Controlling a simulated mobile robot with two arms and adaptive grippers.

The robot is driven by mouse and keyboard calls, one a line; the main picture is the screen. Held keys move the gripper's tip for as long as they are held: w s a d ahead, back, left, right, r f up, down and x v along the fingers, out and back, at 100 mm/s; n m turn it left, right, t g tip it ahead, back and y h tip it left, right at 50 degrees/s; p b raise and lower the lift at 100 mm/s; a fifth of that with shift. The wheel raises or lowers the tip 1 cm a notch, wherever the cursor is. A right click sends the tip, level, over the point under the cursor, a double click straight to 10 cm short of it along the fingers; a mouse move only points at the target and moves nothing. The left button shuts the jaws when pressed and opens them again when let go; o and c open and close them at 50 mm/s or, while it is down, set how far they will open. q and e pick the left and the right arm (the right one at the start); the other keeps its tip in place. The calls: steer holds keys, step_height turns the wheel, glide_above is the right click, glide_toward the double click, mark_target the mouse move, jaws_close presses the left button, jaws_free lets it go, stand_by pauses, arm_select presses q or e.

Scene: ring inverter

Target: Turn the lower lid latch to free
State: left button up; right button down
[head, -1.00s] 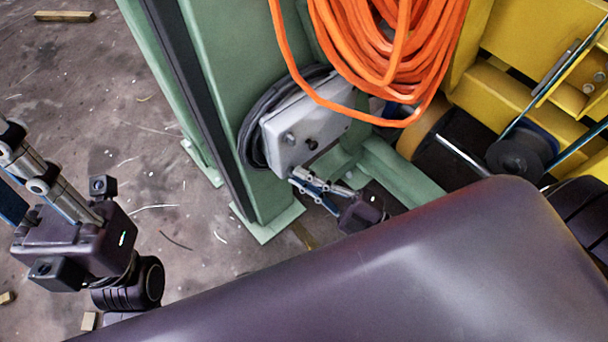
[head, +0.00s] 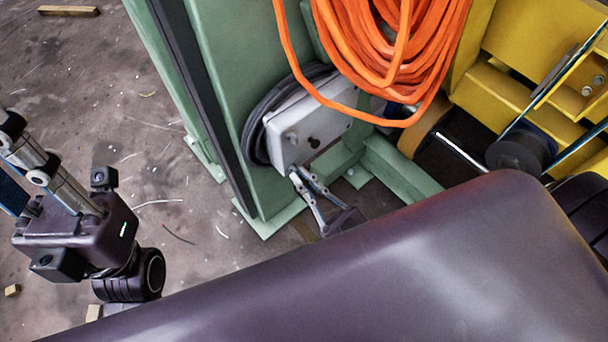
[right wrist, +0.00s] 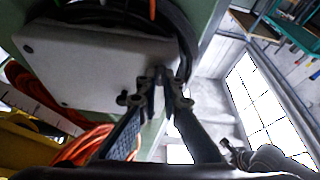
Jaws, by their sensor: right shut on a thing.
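The white inverter box (head: 322,122) is mounted on the green post. In the right wrist view the pale box face (right wrist: 95,62) fills the upper left. My right gripper (head: 297,174) reaches up to the box's lower corner. Its fingertips (right wrist: 165,82) are closed together at the box edge, shut on the small lower lid latch, which they mostly hide. My left gripper (head: 28,150) is at the left, far from the box, with its fingertips outside the picture.
A coil of orange cable (head: 385,50) hangs just right of the box, one loop crossing it. A black cable ring (head: 255,125) lies behind the box. Yellow machinery (head: 520,45) stands at the right. The floor left of the green post (head: 222,60) is mostly clear.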

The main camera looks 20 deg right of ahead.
steer(key=shift+a+f+m+h, duration=0.1)
steer(key=shift+m+h, duration=0.5)
steer(key=shift+m, duration=0.4)
steer(key=c, duration=2.1)
jaws_free()
steer(key=v, duration=0.7)
steer(key=shift+s+f, duration=0.2)
